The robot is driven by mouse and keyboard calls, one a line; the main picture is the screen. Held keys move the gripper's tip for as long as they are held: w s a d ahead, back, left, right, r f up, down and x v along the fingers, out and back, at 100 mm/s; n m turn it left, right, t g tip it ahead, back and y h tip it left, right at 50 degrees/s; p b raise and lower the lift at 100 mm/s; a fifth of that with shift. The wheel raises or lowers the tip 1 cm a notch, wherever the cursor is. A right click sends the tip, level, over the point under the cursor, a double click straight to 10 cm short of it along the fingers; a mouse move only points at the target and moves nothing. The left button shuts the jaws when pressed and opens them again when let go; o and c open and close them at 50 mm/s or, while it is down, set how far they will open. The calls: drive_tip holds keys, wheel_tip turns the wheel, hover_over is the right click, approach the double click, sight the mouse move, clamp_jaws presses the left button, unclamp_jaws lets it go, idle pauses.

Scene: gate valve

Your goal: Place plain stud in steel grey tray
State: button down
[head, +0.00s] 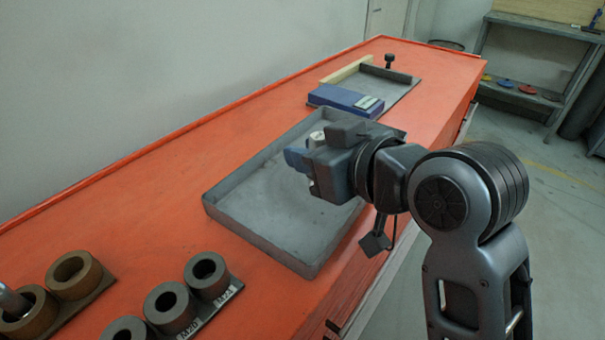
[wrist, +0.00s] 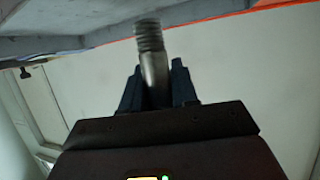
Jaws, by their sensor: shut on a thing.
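The steel grey tray (head: 250,192) lies on the orange bench top, and its visible floor is bare. My gripper (head: 303,162) is over the tray's right part in the head view. In the wrist view my gripper (wrist: 158,85) is shut on the plain stud (wrist: 151,50), a metal rod with a threaded end that sticks out beyond the fingers. The tray also shows along the top of the wrist view (wrist: 95,22). The stud's other end is hidden between the fingers. I cannot tell whether the stud touches the tray.
Several ring-shaped holders (head: 208,272) stand at the front left; a metal rod (head: 12,300) stands in a brown one. Behind the tray are a blue box (head: 345,100) and a second grey tray (head: 402,82) with a black knob (head: 389,62). Bare bench lies left of the tray.

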drive_tip(key=shift+w+a+f, duration=0.1)
drive_tip(key=shift+a+f, duration=0.25)
drive_tip(key=shift+a, duration=0.25)
drive_tip(key=shift+f, duration=1.95)
drive_tip(key=shift+f, duration=0.1)
drive_tip(key=shift+f, duration=0.15)
drive_tip(key=c, duration=0.9)
unclamp_jaws()
drive_tip(key=shift+o, duration=0.2)
drive_tip(key=shift+r, duration=0.3)
drive_tip(key=v, duration=1.2)
